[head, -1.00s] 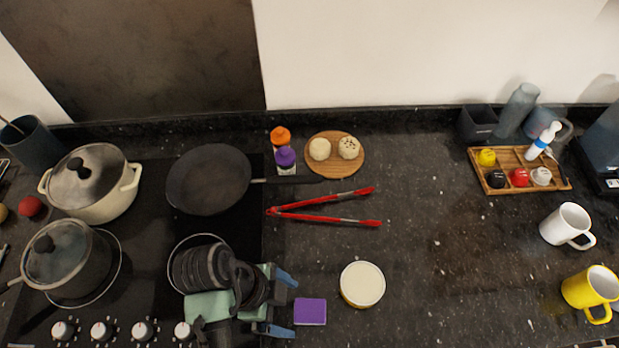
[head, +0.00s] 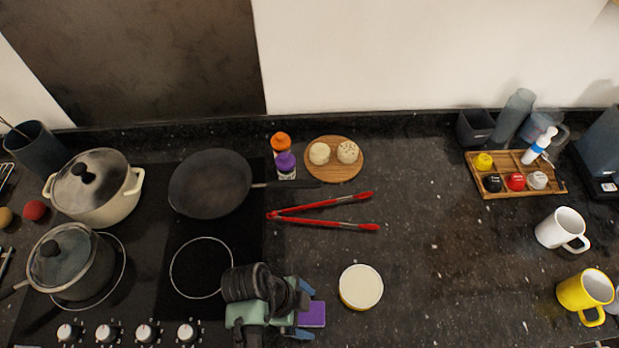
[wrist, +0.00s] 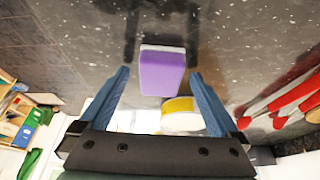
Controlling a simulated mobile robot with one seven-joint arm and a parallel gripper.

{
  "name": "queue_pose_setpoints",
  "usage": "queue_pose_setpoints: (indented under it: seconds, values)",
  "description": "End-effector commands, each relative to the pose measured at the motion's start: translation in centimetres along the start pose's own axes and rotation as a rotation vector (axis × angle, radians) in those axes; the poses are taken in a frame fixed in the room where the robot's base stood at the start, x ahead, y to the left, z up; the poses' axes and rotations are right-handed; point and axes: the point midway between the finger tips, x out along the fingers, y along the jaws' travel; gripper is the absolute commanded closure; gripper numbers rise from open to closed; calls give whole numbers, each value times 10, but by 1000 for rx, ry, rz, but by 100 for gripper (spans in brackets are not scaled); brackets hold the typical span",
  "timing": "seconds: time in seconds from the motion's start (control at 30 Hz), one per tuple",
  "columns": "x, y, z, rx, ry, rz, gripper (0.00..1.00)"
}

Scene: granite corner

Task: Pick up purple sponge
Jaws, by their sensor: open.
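The purple sponge (head: 313,314) lies on the dark granite counter, just right of the stove, in the head view. In the wrist view the purple sponge (wrist: 162,72) shows a purple face and a pale strip along one edge, and appears between my two blue fingers. My gripper (head: 307,313) is open at the sponge's left side, one finger above and one below it in the picture. In the wrist view my gripper (wrist: 160,85) holds nothing. The sponge's left end is partly hidden by my gripper in the head view. I cannot tell whether the fingers touch it.
A round cream-topped container (head: 361,287) stands close to the right of the sponge. Red tongs (head: 322,213) lie farther back. A black pan (head: 210,184) and two lidded pots are on the left. A yellow mug (head: 583,291) stands far right. The middle right counter is clear.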

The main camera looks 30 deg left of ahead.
Motion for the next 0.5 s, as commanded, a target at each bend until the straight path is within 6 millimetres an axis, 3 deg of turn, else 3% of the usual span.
queue_pose_setpoints:
  seconds: [0.07, 0.5]
  values:
    - [0, 0, 0, 0, 0, 0, 12]
    - [0, 0, 0, 0, 0, 0, 91]
